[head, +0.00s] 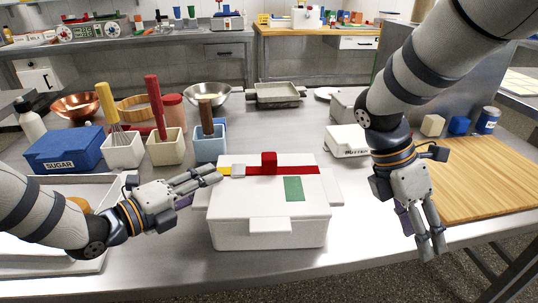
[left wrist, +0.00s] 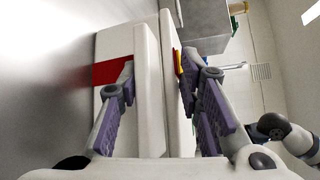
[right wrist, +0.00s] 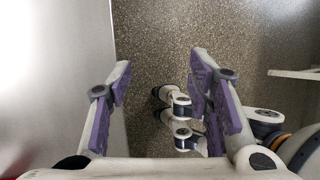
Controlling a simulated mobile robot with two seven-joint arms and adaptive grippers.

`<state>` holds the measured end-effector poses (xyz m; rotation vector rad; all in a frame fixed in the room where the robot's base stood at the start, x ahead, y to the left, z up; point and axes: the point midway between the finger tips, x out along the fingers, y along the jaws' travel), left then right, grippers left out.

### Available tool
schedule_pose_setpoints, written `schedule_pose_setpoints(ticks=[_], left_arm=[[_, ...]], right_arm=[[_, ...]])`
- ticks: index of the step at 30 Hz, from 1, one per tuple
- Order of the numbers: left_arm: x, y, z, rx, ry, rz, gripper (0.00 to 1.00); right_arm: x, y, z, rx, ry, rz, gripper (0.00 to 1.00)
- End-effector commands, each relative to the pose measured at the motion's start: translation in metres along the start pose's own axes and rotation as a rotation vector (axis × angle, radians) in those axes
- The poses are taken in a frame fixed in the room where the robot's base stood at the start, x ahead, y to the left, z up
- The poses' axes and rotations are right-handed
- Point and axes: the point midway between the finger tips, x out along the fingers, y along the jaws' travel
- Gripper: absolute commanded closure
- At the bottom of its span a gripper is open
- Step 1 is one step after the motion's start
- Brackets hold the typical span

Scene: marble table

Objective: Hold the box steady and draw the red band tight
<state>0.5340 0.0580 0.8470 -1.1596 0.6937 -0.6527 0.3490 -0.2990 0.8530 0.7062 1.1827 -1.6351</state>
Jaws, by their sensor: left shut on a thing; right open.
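The white lidded box (head: 268,229) stands on the metal table. The red band (head: 300,170) lies across its lid, with a raised red block (head: 269,161) on it and a yellow end (head: 224,170) at the left. A green patch (head: 294,188) is on the lid. My left gripper (head: 207,180) is shut on the box's left side. In the left wrist view, its fingers lie on either side of the box (left wrist: 148,85), where red band (left wrist: 112,73) also shows. My right gripper (head: 432,235) is open and empty, pointing down right of the box, apart from it.
A blue sugar box (head: 62,150) and several utensil holders stand behind on the left. A wooden board (head: 480,180) lies at the right. A small white device (head: 347,141) stands behind the box. The right wrist view shows the table edge and floor.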

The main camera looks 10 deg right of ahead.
Motion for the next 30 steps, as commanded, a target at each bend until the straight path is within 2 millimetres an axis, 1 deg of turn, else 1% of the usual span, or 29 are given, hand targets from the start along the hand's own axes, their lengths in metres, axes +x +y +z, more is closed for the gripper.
schedule_pose_setpoints(ticks=[1, 2, 3, 5, 6, 8, 9, 12, 15, 17, 19, 27, 30], left_arm=[[-0.002, 0.021, -0.010, -0.010, 0.020, 0.044, 1.00], [-0.002, 0.021, -0.010, -0.010, 0.020, 0.044, 1.00], [-0.002, 0.021, -0.010, -0.010, 0.020, 0.044, 1.00], [-0.002, 0.021, -0.010, -0.010, 0.020, 0.044, 1.00], [-0.002, 0.021, -0.010, -0.010, 0.021, 0.044, 1.00], [-0.002, 0.021, -0.010, -0.010, 0.021, 0.044, 1.00], [-0.002, 0.021, -0.010, -0.010, 0.021, 0.044, 1.00], [-0.002, 0.021, -0.010, -0.010, 0.021, 0.044, 1.00], [-0.002, 0.021, -0.010, -0.010, 0.021, 0.044, 1.00], [-0.002, 0.021, -0.010, -0.010, 0.021, 0.044, 1.00], [-0.002, 0.021, -0.010, -0.010, 0.021, 0.044, 1.00], [-0.002, 0.021, -0.010, -0.010, 0.021, 0.044, 1.00], [-0.002, 0.021, -0.010, -0.010, 0.021, 0.044, 1.00]], right_arm=[[-0.035, 0.004, 0.013, -0.098, -0.039, 0.035, 0.53], [-0.057, 0.009, 0.013, -0.196, -0.060, 0.074, 0.53], [-0.082, 0.022, -0.001, -0.353, -0.076, 0.157, 0.53], [-0.112, 0.042, -0.029, -0.565, -0.094, 0.289, 0.53], [-0.133, 0.052, -0.049, -0.693, -0.110, 0.378, 0.53], [-0.166, 0.063, -0.075, -0.861, -0.141, 0.505, 0.53], [-0.187, 0.067, -0.091, -0.959, -0.165, 0.585, 0.53], [-0.233, 0.069, -0.123, -1.149, -0.227, 0.745, 0.53], [-0.259, 0.068, -0.140, -1.249, -0.270, 0.834, 0.53], [-0.263, 0.069, -0.145, -1.275, -0.282, 0.856, 0.53], [-0.259, 0.075, -0.149, -1.284, -0.285, 0.863, 0.53], [-0.211, 0.122, -0.167, -1.283, -0.282, 0.858, 0.53], [-0.199, 0.136, -0.172, -1.281, -0.282, 0.860, 0.53]])
